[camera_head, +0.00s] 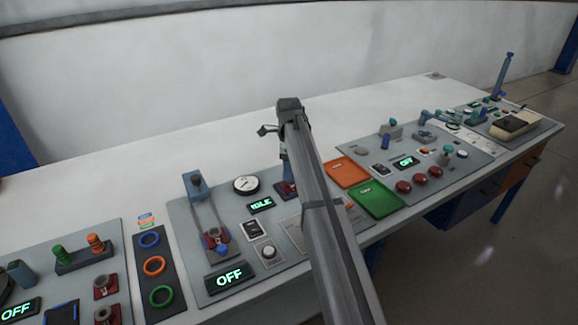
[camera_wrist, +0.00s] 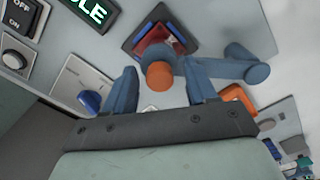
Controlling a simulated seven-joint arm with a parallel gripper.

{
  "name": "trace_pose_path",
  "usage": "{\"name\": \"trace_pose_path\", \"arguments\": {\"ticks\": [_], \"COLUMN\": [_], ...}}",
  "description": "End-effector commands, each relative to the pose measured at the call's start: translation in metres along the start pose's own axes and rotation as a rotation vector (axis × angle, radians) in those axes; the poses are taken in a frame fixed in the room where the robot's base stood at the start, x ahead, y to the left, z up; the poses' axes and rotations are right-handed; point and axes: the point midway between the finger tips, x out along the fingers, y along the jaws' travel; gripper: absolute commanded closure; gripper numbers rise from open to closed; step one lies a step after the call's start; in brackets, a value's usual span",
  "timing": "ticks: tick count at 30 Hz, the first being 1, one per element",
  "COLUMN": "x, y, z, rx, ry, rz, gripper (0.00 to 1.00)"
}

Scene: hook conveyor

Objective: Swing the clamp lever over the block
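In the wrist view the blue clamp lever (camera_wrist: 222,68) reaches from a round blue end at the right to an orange tip (camera_wrist: 160,76) at the middle. A red block (camera_wrist: 152,36) sits in a dark square holder (camera_wrist: 130,45) just beyond the tip; the lever's parts hide some of it. My gripper (camera_wrist: 160,71) is open, its two blue fingers on either side of the orange tip. The left finger stands apart from the tip; whether the right finger touches the lever I cannot tell. In the head view the dark holder (camera_head: 286,189) shows partly beside my arm, which hides most of the clamp.
The panel around the clamp carries a gauge (camera_head: 246,184), an IDLE display (camera_head: 261,204) and a white round button (camera_head: 268,252). Orange (camera_head: 346,172) and green (camera_head: 376,199) trays lie right of my arm. The table's back strip is clear.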

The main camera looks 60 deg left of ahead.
Motion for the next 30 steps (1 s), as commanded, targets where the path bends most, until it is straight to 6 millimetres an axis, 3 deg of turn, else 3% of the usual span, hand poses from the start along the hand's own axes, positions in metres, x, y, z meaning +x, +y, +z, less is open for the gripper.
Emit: {"name": "trace_pose_path", "arguments": {"ticks": [11, 30], "x": [-0.011, -0.121], "y": [0.0, -0.001], "z": [-0.001, 0.0], "rx": [0.0, 0.0], "ry": [0.001, 0.0], "rz": [-0.001, 0.0], "gripper": [0.44, 0.44]}}
